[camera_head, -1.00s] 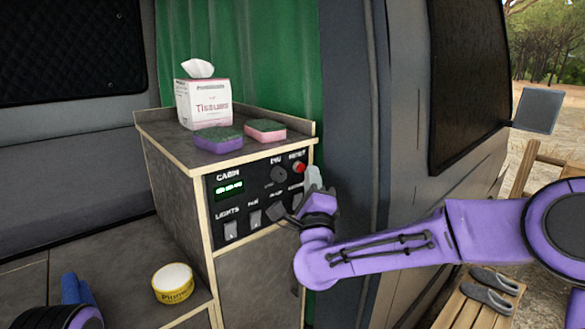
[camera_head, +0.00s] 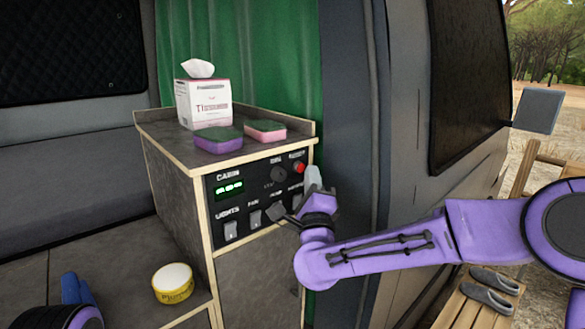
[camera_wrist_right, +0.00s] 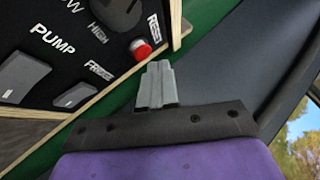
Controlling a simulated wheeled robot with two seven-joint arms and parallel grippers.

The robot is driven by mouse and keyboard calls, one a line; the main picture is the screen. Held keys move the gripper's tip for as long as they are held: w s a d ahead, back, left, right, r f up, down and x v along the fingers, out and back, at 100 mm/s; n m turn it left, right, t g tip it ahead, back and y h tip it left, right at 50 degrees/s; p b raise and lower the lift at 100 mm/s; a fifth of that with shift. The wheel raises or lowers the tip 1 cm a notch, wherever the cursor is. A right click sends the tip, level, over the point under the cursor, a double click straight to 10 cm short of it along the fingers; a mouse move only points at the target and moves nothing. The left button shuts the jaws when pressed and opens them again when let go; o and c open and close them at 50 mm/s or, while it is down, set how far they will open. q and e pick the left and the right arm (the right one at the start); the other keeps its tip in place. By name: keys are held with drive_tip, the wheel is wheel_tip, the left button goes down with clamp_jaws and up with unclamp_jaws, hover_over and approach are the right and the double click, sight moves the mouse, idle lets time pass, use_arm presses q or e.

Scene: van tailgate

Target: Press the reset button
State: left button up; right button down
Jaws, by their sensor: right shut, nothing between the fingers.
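The red reset button (camera_head: 299,168) sits at the upper right of the black control panel (camera_head: 243,214) on the cabinet front. In the right wrist view the red button (camera_wrist_right: 140,49) shows beside the RESET label. My right gripper (camera_head: 313,178) is shut and empty, just below and right of the button. In the wrist view its closed fingertips (camera_wrist_right: 158,72) are close to the button, slightly below and right of it. Whether they touch it I cannot tell. At the lower left, part of my left arm (camera_head: 82,312) shows; its jaws cannot be made out clearly.
The panel also carries a knob (camera_head: 278,174), a green display (camera_head: 229,187) and several switches. A tissue box (camera_head: 204,103), a purple sponge (camera_head: 218,140) and a pink sponge (camera_head: 264,131) stand on the cabinet top. A yellow tin (camera_head: 173,284) sits on the lower bench.

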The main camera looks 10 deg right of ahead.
drive_tip(key=shift+w+a, duration=0.1)
drive_tip(key=shift+w, duration=0.15)
drive_tip(key=shift+w+a+b, duration=0.3)
drive_tip(key=shift+w, duration=0.1)
idle(0.9)
drive_tip(key=shift+s+d+b, duration=0.45)
drive_tip(key=shift+s+d, duration=0.15)
drive_tip(key=shift+s, duration=0.25)
